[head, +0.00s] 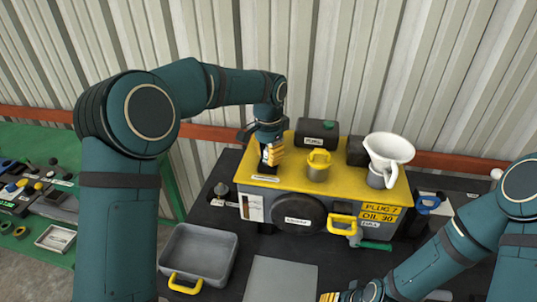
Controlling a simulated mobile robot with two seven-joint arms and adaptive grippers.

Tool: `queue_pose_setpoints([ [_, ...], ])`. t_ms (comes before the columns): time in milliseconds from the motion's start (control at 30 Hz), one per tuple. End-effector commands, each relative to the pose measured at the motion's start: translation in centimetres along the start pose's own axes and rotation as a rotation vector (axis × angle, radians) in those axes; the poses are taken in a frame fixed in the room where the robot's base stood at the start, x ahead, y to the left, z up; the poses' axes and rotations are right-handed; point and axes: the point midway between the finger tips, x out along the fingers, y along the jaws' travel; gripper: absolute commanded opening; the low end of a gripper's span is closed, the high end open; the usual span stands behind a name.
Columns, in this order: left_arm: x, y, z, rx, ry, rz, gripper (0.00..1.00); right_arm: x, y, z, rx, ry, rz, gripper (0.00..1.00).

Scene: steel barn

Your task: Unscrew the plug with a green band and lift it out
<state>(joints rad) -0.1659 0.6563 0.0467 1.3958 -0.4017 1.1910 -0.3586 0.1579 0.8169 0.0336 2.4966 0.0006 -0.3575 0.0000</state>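My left gripper (271,156) points down over the left end of the yellow-topped machine (347,189). Its yellow fingers are low, close to the yellow top, and seen from the side. Whatever is between or under them is hidden, so I cannot tell if they are open or shut. I cannot make out a plug with a green band; one may be hidden by the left gripper. My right gripper (330,297) is at the bottom edge, mostly cut off.
A white jug-like funnel (388,150) stands on the machine's right end. A dark can (316,130) is behind it. A grey tray (199,255) with a yellow handle and a grey plate (281,280) lie in front. A green bench (22,150) with tools is at left.

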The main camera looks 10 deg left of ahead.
Motion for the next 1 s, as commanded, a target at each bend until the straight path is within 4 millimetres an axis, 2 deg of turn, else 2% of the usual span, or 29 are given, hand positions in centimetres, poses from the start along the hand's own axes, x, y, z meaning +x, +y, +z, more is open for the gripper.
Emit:
queue_pose_setpoints([
  [33,0.1,0.0,0.0,0.0,-0.001,0.001,0.45,0.0,0.0,0.0,0.0,0.0,0.0,0.47],
  [67,0.1,0.0,0.0,0.0,-0.001,0.001,0.54,0.0,0.0,0.0,0.0,0.0,0.0,0.47],
  [467,-0.5,0.0,0.0,0.0,0.001,0.0,0.54,0.0,0.0,0.0,0.0,0.0,0.0,0.47],
  [567,-1.8,0.0,-0.1,0.0,0.003,-0.001,0.54,0.0,0.0,0.0,0.0,0.0,0.0,0.47],
  [1000,-10.0,0.0,-0.1,0.0,0.003,-0.001,0.54,0.0,0.0,0.0,0.0,0.0,0.0,0.47],
])
